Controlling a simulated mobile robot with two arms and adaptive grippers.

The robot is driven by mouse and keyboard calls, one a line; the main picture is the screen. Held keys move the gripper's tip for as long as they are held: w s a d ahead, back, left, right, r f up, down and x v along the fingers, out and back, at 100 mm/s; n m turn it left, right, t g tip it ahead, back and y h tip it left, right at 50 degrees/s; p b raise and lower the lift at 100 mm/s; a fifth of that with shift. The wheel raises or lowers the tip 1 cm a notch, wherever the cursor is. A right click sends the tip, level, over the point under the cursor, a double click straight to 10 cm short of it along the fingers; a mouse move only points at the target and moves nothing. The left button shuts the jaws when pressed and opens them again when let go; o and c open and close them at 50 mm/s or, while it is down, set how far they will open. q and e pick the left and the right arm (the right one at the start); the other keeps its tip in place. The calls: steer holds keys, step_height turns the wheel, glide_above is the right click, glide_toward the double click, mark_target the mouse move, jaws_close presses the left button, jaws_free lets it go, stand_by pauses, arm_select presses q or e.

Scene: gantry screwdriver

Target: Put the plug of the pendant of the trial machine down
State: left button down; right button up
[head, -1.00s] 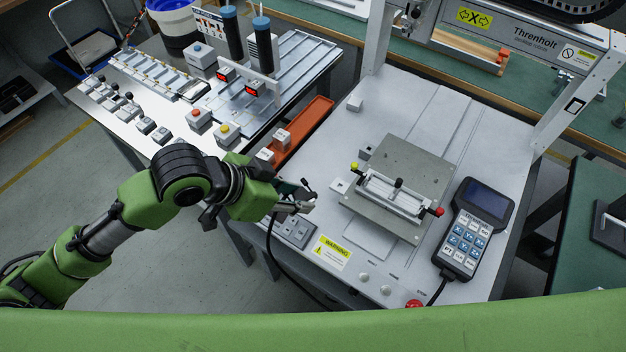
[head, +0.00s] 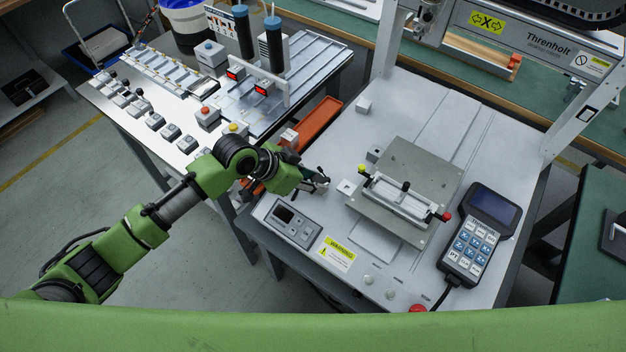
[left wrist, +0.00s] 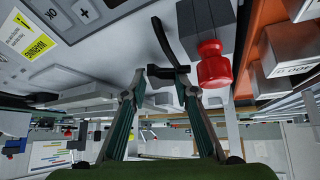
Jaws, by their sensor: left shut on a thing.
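My left gripper (head: 322,181) is above the left part of the white machine table (head: 420,110). In the left wrist view its fingers (left wrist: 160,78) are closed on a small black plug (left wrist: 161,71), with a black curved piece (left wrist: 164,40) beside it. I cannot tell whether the plug touches the table. The pendant (head: 476,235), dark with a screen and blue and white keys, lies at the right of the table. Its cable (head: 438,298) runs off at the lower end. My right gripper is not in view.
A grey control unit (head: 287,222) and a yellow warning label (head: 340,246) are at the table's front left. A clamp fixture (head: 405,195) on a plate is right of the gripper. An orange tray (head: 318,122) lies behind. A red knob (left wrist: 213,65) shows close by.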

arm_select(q)
steer(key=shift+f, duration=0.35)
steer(key=shift+f, duration=0.1)
